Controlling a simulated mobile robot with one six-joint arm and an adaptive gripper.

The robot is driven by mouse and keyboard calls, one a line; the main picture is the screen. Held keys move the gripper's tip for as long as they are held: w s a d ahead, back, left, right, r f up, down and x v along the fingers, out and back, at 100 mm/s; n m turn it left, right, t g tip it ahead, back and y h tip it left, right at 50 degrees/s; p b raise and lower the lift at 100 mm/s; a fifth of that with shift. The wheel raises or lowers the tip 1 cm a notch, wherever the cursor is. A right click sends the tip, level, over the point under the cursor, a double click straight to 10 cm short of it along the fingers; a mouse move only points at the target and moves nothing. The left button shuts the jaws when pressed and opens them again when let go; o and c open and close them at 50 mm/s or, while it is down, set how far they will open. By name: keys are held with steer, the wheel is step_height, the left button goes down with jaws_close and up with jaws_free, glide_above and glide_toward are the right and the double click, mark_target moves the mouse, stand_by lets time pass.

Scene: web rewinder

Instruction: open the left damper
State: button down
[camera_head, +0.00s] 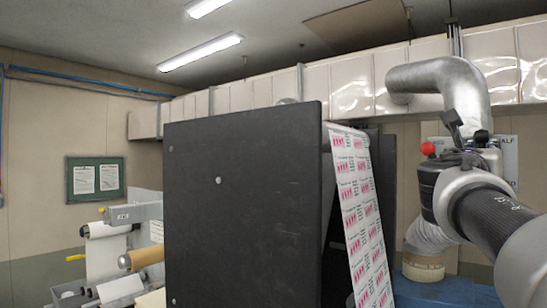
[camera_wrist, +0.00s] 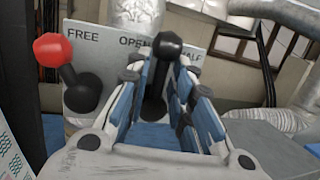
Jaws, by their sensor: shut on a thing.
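In the wrist view my gripper (camera_wrist: 160,70) has its blue-padded fingers on either side of a lever with a black knob (camera_wrist: 168,45) and is shut on it. Behind it is a grey plate (camera_wrist: 95,50) lettered FREE, OPEN and HALF, the last partly hidden by a finger. A second lever with a red knob (camera_wrist: 52,48) stands to the left, below FREE, apart from the gripper. In the head view the red knob (camera_head: 428,148) shows left of my wrist, and the plate (camera_head: 509,150) is mostly hidden behind my arm.
A silver duct (camera_head: 440,75) bends down above the plate, with a flexible hose (camera_head: 428,236) below. A large black panel (camera_head: 240,200) and a printed web (camera_head: 358,210) stand left of my arm. A green notice board (camera_head: 95,178) hangs on the far wall.

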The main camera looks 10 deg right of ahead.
steer(key=shift+s+a+r, duration=0.1)
steer(key=shift+s+r, duration=0.05)
steer(key=shift+r, duration=0.3)
steer(key=c, duration=1.8)
jaws_free()
steer(key=o, duration=0.4)
steer(key=shift+f, duration=0.25)
step_height(320, 180, up, 10)
steer(key=shift+w+f, duration=0.1)
steer(key=shift+w, duration=0.1)
